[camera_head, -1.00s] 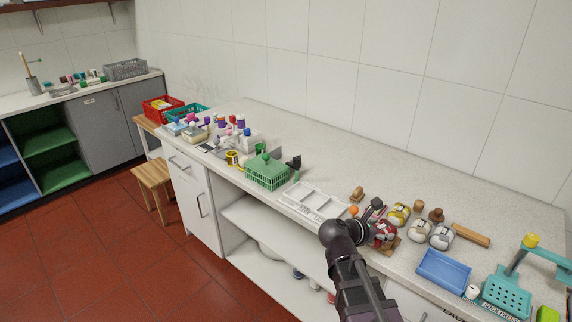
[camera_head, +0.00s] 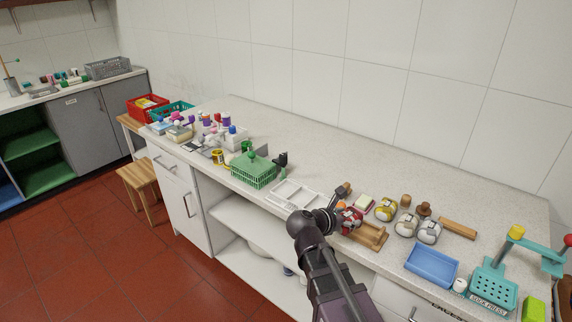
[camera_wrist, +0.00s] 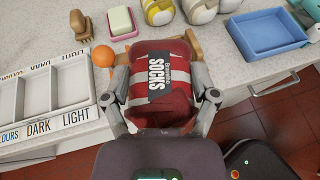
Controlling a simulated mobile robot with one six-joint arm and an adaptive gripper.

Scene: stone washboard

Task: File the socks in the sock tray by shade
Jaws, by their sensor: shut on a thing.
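My gripper (camera_wrist: 165,97) is shut on a red sock bundle (camera_wrist: 160,76) with a white band and a dark SOCKS label. The bundle also shows in the head view (camera_head: 348,220), in front of and partly over a wooden board (camera_head: 370,238). The white sock tray (camera_head: 277,199) lies left of my gripper; in the wrist view its front edge (camera_wrist: 40,130) reads COLOURS, DARK, LIGHT, and the visible compartments look empty. A yellow-and-white bundle (camera_head: 386,209), a white bundle (camera_head: 405,226) and a grey-white bundle (camera_head: 429,233) sit to the right.
A wooden brush (camera_wrist: 80,25), a pink soap dish (camera_wrist: 120,22) and an orange ball (camera_wrist: 103,56) lie near the bundle. A blue tray (camera_head: 432,268) and a teal sock press (camera_head: 495,285) stand to the right. A green basket (camera_head: 253,172) stands left of the sock tray.

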